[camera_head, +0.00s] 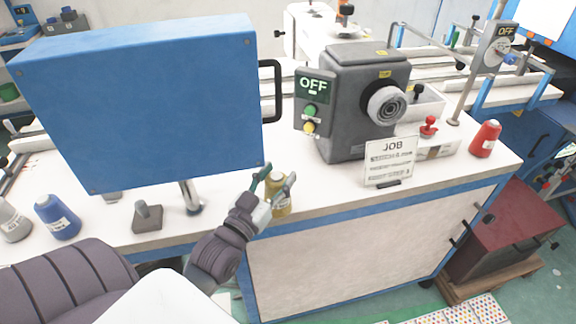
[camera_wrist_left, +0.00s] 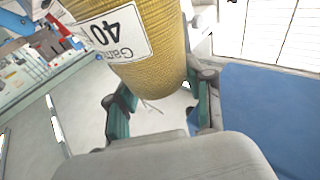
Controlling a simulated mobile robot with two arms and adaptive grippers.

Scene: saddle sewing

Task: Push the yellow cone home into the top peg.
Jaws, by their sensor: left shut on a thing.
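The yellow cone (camera_head: 281,205) is a thread spool with a white label, seen in the head view at the table's front edge, partly covered by my left gripper. My left gripper (camera_head: 275,184) is shut on it, with green finger pads on its sides. In the left wrist view the yellow cone (camera_wrist_left: 155,55) fills the upper middle, with "40" on its label, between the fingers of my left gripper (camera_wrist_left: 160,112). I cannot tell if the cone touches the table. I cannot make out the top peg in either view. My right gripper is not in view.
A large blue panel (camera_head: 140,100) blocks the view behind it, left of the cone. A blue cone (camera_head: 56,218), a grey cone (camera_head: 13,222) and a red cone (camera_head: 485,139) stand on the white table. A JOB sign (camera_head: 391,162) and grey machine (camera_head: 358,110) stand right.

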